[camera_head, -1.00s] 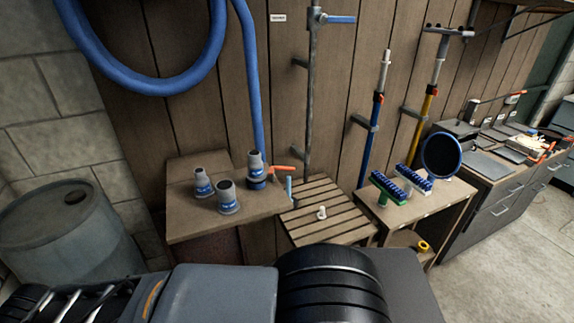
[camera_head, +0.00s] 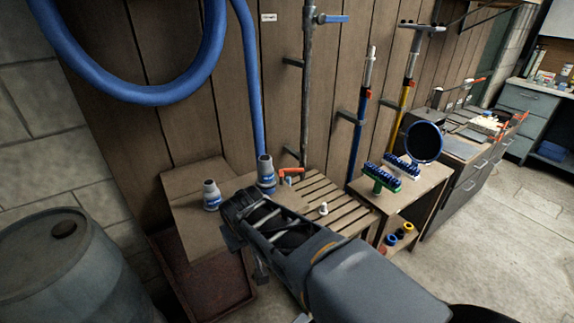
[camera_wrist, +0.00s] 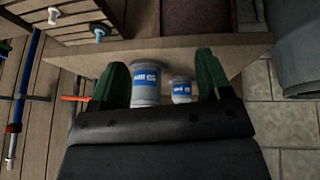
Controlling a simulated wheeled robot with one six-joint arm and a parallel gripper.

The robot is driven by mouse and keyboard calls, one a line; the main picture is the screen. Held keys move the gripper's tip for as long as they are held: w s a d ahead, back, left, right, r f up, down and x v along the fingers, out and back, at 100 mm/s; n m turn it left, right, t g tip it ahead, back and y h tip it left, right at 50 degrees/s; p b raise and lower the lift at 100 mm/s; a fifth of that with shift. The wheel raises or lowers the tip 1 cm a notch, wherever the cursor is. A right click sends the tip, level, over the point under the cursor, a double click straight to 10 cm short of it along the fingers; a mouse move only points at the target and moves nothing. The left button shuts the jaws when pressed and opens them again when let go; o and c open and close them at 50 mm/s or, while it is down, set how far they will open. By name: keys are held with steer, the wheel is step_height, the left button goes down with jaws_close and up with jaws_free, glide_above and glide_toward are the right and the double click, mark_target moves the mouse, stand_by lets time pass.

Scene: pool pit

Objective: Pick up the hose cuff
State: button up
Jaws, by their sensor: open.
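Several grey hose cuffs with blue labels stand on the brown wooden shelf (camera_head: 185,228). In the head view, a small cuff (camera_head: 211,195) stands at the left, and another cuff (camera_head: 266,172) stands below the hanging blue hose (camera_head: 254,100). My forearm hides the shelf's front part. In the wrist view my gripper (camera_wrist: 161,72) is open, its two green fingers spread. A larger cuff (camera_wrist: 146,83) shows between the fingers, close to the left one. A smaller cuff (camera_wrist: 182,90) shows near the right finger. I cannot tell whether either finger touches a cuff.
A slatted bench (camera_head: 345,212) with a small white piece (camera_head: 323,208) stands right of the shelf. An orange handle (camera_head: 291,171) is close to the right cuff. A grey barrel (camera_head: 70,265) stands at the lower left. Brushes (camera_head: 382,178) lie on a side table. Floor at right is clear.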

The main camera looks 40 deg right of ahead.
steer(key=shift+o, duration=0.6)
steer(key=w+d+r+m+t+h+p, duration=0.1)
steer(key=d+r, duration=0.1)
steer(key=d, duration=0.4)
steer(key=w+d+r+m+h+p, duration=0.1)
steer(key=w+d+h, duration=0.1)
steer(key=d, duration=0.4)
steer(key=shift+r+t+h, duration=0.3)
steer(key=shift+r+t, duration=0.05)
steer(key=shift+t, duration=0.05)
steer(key=n+t+y+p, duration=0.4)
steer(key=n+t+y, duration=0.1)
steer(key=t+y, duration=0.2)
glide_toward(271, 171)
steer(key=x, duration=0.6)
steer(key=shift+a, duration=0.3)
steer(key=shift+d+x, duration=0.15)
steer(key=shift+x, duration=1.55)
steer(key=shift+d+x, duration=0.15)
steer(key=shift+x, duration=1.55)
steer(key=c, duration=1)
step_height(271, 171, up, 18)
steer(key=p, duration=0.3)
steer(key=shift+p, duration=0.7)
